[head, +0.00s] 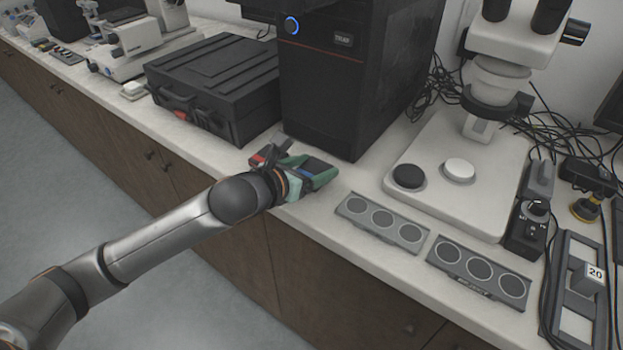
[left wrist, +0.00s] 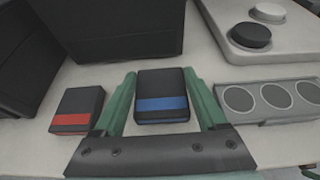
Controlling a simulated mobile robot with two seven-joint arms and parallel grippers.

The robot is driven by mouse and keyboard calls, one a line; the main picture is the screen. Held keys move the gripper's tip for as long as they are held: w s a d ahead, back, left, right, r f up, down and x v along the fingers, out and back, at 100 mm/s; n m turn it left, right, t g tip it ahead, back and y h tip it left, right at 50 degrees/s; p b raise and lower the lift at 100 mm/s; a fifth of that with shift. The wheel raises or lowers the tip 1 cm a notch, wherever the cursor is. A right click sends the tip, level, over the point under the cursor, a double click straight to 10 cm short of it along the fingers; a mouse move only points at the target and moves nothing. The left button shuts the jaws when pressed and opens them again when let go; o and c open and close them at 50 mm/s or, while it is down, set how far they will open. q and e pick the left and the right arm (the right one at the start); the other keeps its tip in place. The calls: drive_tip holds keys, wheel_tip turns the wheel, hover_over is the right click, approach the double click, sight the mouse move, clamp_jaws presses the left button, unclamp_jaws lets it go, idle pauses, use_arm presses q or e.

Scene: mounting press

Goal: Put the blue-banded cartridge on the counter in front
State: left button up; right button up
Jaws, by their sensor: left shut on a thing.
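The blue-banded cartridge (left wrist: 163,86) is a dark block with a blue stripe. In the left wrist view it sits between the two green fingers of my left gripper (left wrist: 160,92), which is shut on it. In the head view my left gripper (head: 314,174) is low over the counter (head: 309,211), in front of the black computer tower, and partly hides the cartridge (head: 317,165). I cannot tell whether the cartridge touches the counter. My right gripper is not in view.
A red-banded cartridge (left wrist: 78,108) lies left of my left gripper. The black tower (head: 330,85) and a black case (head: 215,85) stand behind. A grey three-disc holder (head: 382,223) is to the right, by the microscope base (head: 440,185). The counter's front edge is close.

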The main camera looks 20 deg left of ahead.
use_arm(q)
wheel_tip(320, 180, down, 2)
drive_tip(key=shift+s+f+b, duration=0.1)
drive_tip(key=shift+b, duration=0.85)
drive_tip(key=o, duration=1.3)
drive_tip(key=shift+o, duration=0.2)
drive_tip(key=shift+s+a+r, duration=0.1)
drive_tip(key=shift+s+r, duration=0.15)
drive_tip(key=p+v, duration=0.1)
drive_tip(key=v, duration=1)
drive_tip(key=shift+s+p, duration=0.25)
drive_tip(key=shift+p, duration=0.05)
